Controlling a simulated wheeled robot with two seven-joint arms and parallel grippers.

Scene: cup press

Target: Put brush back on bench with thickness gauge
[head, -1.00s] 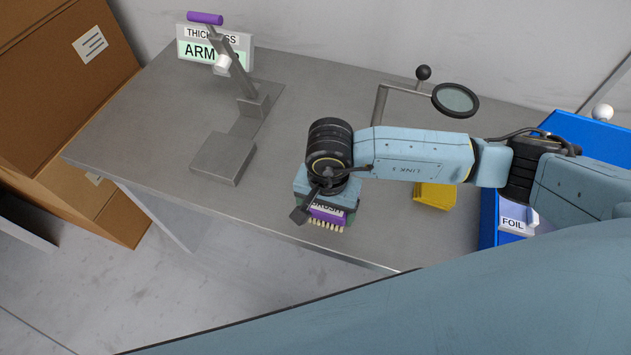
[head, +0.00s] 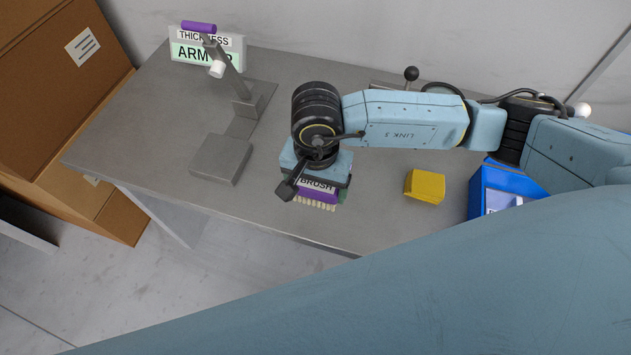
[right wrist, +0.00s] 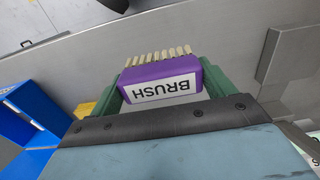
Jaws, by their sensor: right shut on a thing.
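The purple brush (head: 318,190) has a white BRUSH label and pale bristles. In the head view it is below my right wrist, over the bench's front part. My right gripper (right wrist: 162,85) is shut on the brush (right wrist: 160,82), with a green finger on each side in the right wrist view. I cannot tell whether the bristles touch the bench. The thickness gauge (head: 240,107) stands at the back left of the grey bench (head: 130,135), with a flat block, a slanted arm with a purple handle and a sign behind it. My left gripper is not in view.
A yellow block (head: 425,186) lies on the bench right of the brush. A blue bin (head: 478,190) stands at the right edge. A stand with a black knob (head: 411,73) is partly hidden behind my arm. Cardboard boxes (head: 60,70) stand left. Bench between gauge and brush is clear.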

